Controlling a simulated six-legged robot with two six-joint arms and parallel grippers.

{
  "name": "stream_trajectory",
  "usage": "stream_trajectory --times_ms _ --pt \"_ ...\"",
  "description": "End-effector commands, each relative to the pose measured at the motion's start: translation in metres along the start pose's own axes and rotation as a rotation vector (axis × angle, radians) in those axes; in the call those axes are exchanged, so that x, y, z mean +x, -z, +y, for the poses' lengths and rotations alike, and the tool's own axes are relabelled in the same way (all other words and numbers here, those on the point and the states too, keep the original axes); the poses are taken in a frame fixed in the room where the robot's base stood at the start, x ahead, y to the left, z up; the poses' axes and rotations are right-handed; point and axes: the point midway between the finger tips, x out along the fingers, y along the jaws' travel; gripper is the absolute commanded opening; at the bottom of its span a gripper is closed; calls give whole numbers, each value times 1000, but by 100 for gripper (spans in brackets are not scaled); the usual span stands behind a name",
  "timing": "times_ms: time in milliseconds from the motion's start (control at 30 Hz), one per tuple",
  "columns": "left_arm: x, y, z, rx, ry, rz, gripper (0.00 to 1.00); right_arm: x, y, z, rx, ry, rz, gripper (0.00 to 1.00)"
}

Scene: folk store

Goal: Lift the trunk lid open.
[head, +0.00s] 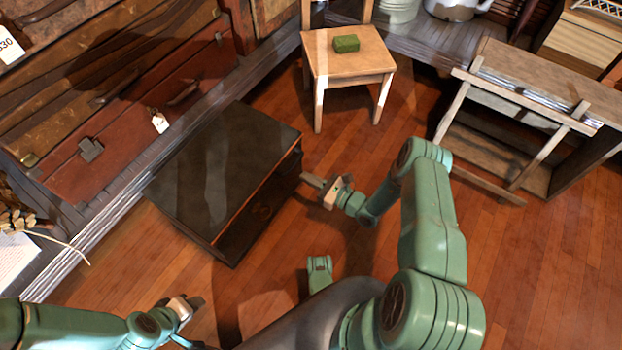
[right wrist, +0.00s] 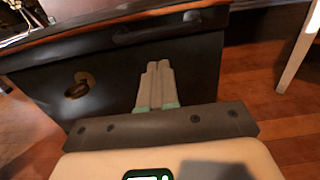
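The trunk (head: 215,165) is a dark, low box on the wooden floor, with its flat lid down. In the right wrist view, the trunk's front (right wrist: 120,75) shows a round brass-coloured fitting (right wrist: 80,85) and a dark handle-like piece (right wrist: 170,25) near the lid edge. My right gripper (head: 313,182) is just right of the trunk's front. Its fingers (right wrist: 158,80) are together with nothing seen between them, pointing at the trunk's front below the lid edge. Whether they touch it is unclear. My left gripper (head: 194,302) is low over the floor, apart from the trunk; its finger gap is too small to tell.
A wooden chair (head: 348,62) with a green block (head: 346,43) stands behind the trunk. Red-brown suitcases (head: 140,120) fill a raised platform at left. A worn wooden bench-like piece (head: 560,85) stands at right. Floor (head: 530,270) is clear at lower right.

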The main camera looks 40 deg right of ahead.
Motion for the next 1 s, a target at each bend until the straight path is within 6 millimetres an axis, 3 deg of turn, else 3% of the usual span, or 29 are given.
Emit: stream_trajectory --times_ms 1000 --pt "0 0 0 0 0 0 37 31 0 0 0 0 0 0"
